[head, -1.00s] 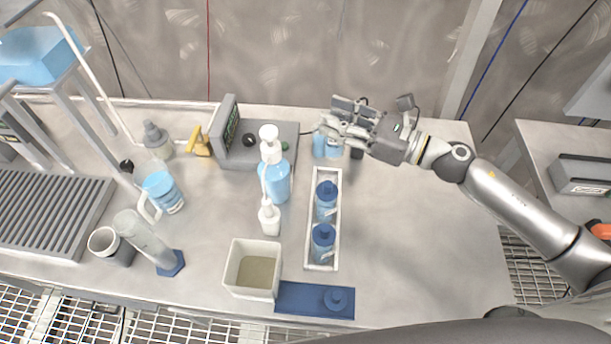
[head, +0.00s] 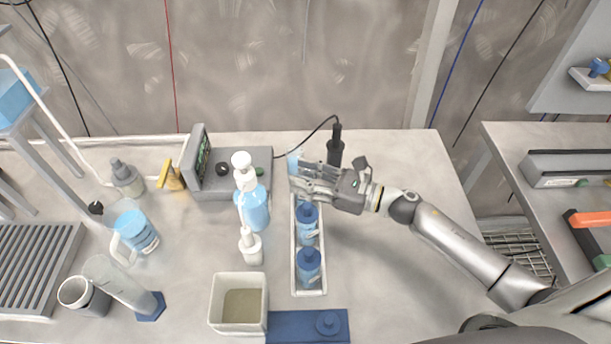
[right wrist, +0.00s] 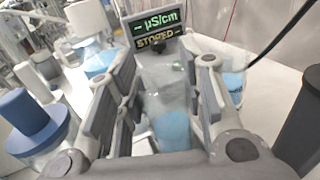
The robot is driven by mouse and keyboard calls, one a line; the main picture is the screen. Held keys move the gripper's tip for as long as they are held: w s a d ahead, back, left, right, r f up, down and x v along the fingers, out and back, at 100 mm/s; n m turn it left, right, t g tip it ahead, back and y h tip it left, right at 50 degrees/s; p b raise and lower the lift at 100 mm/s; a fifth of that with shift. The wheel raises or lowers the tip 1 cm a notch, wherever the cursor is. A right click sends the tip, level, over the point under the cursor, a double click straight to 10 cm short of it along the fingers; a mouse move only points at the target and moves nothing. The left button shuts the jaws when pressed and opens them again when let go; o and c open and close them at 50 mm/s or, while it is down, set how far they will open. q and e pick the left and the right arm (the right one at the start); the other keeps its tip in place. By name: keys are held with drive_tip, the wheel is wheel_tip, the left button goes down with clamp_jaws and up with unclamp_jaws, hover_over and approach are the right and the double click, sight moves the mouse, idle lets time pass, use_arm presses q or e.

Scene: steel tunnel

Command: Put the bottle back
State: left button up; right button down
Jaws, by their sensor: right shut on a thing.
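My right gripper (head: 308,178) is shut on an uncapped-looking clear bottle (head: 294,162) with light blue liquid. In the right wrist view the bottle (right wrist: 172,128) sits between the fingers (right wrist: 165,110). The gripper and bottle are at the far end of a narrow white tray (head: 296,276); whether the bottle touches the tray is hidden. Two blue-capped bottles stand in the tray, a middle one (head: 307,224) and a near one (head: 309,267). My left gripper is not in view.
A meter (head: 228,175), a pump bottle (head: 254,205) and a small white bottle (head: 251,247) stand left of the tray. A square tub (head: 238,309) and a blue mat (head: 285,326) with a blue cap (head: 328,323) lie in front. A black probe (head: 335,148) stands behind. The bench's right side is clear.

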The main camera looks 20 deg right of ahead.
drive_tip(key=shift+f, duration=0.15)
drive_tip(key=c, duration=0.9)
unclamp_jaws()
drive_tip(key=shift+c, duration=0.2)
drive_tip(key=shift+r, duration=0.2)
drive_tip(key=shift+s+d+f, duration=0.15)
drive_tip(key=shift+d, duration=0.1)
drive_tip(key=b+v, duration=0.3)
drive_tip(key=v, duration=0.8)
drive_tip(key=shift+s+d, duration=0.15)
drive_tip(key=shift+s, duration=0.1)
